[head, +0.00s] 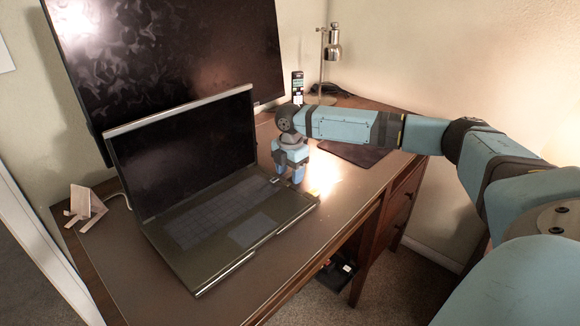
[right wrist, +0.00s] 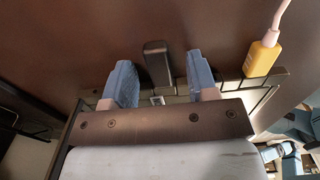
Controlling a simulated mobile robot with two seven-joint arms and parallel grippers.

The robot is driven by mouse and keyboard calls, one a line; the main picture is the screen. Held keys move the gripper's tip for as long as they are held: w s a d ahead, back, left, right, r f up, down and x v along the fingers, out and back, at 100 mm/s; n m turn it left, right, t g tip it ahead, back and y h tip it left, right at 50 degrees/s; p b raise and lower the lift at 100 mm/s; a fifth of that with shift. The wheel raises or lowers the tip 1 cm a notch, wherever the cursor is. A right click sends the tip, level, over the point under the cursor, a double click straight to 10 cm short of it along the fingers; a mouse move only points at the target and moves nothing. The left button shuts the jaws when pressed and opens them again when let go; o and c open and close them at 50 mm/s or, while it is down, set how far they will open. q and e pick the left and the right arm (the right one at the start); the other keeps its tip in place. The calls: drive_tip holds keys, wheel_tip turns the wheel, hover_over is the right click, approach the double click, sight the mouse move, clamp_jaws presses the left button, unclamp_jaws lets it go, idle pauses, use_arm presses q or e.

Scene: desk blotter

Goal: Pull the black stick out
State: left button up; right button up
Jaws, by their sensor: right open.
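The open laptop (head: 240,225) stands on the desk, its screen raised at the back left. In the right wrist view the black stick (right wrist: 156,62) stands out from the laptop's side edge, over the brown desk surface. My right gripper (head: 291,177) points down at the laptop's right side. It is open, with one blue finger on each side of the stick; gaps show between the stick and both fingers. In the head view the stick is hidden behind the gripper. My left gripper is not in view.
A yellow plug (right wrist: 262,60) with a pink cable sits in the same laptop edge, right of the fingers. A large monitor (head: 170,50), a phone (head: 297,88) and a lamp (head: 331,50) stand behind. A dark mat (head: 352,153) lies right of the gripper. A small wooden stand (head: 82,207) is at left.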

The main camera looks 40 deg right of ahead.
drive_tip(key=shift+c, duration=0.2)
clamp_jaws()
drive_tip(key=shift+d, duration=0.1)
drive_tip(key=shift+d+p, duration=0.95)
drive_tip(key=shift+d, duration=0.05)
drive_tip(key=shift+w+d+p, duration=0.2)
drive_tip(key=shift+d+p, duration=1)
drive_tip(key=shift+d, duration=0.8)
wheel_tip(320, 180, up, 4)
drive_tip(key=p, duration=0.5)
drive_tip(key=shift+p, duration=0.4)
